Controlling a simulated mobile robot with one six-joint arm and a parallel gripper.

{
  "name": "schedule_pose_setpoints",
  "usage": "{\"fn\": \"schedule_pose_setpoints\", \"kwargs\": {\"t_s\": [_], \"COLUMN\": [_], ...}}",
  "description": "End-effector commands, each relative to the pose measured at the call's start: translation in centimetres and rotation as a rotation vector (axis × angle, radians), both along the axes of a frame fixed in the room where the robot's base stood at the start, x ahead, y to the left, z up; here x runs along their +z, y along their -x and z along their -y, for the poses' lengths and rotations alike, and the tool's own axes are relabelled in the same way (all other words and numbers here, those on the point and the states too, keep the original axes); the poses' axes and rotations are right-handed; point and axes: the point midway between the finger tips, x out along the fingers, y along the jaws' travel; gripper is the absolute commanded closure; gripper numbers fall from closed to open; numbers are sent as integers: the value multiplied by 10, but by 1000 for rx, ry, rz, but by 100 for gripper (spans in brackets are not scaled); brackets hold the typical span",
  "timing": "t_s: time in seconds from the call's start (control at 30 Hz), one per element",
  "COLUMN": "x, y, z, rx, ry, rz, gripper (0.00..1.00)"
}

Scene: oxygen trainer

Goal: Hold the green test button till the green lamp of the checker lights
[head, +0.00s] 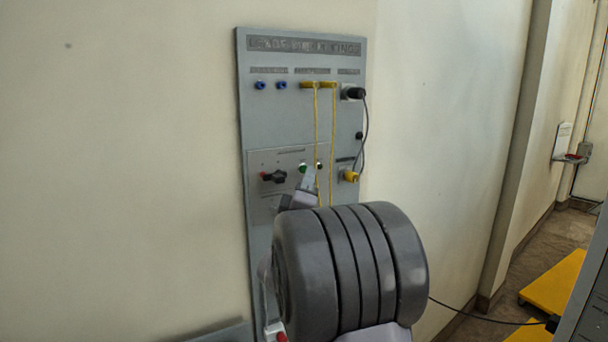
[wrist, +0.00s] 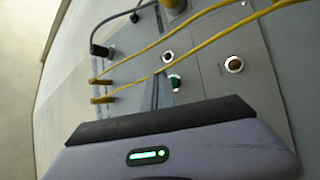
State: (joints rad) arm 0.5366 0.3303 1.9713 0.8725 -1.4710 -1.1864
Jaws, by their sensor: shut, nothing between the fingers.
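The green test button (head: 303,168) sits in a pale ring on the grey wall panel (head: 252,110). It also shows in the wrist view (wrist: 174,83), just beyond my gripper's dark edge. My gripper (head: 308,178) is shut and empty, its narrow tip just below the button in the head view. I cannot tell whether the tip touches the button. A round ringed fitting (wrist: 168,57) beside the button has a dark centre; I cannot tell if it is the checker's lamp. No lit green lamp shows on the panel.
Two yellow cords (head: 317,130) hang down the panel close to my gripper. A black selector knob (head: 274,177) is left of the button. A yellow plug (head: 351,176) and black cable (head: 366,120) are on the right. An orange-centred fitting (wrist: 234,64) lies near the cords.

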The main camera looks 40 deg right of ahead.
Motion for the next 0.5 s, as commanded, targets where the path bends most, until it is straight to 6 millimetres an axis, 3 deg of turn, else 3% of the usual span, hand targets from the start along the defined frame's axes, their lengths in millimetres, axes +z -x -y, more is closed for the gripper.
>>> {"fn": "schedule_pose_setpoints", "kwargs": {"t_s": [0.27, 0.5], "x": [0, -2], "y": [1, 21], "z": [0, -7], "rx": [0, 0], "ry": [0, 2], "rz": [0, 1], "gripper": [100, 100]}}
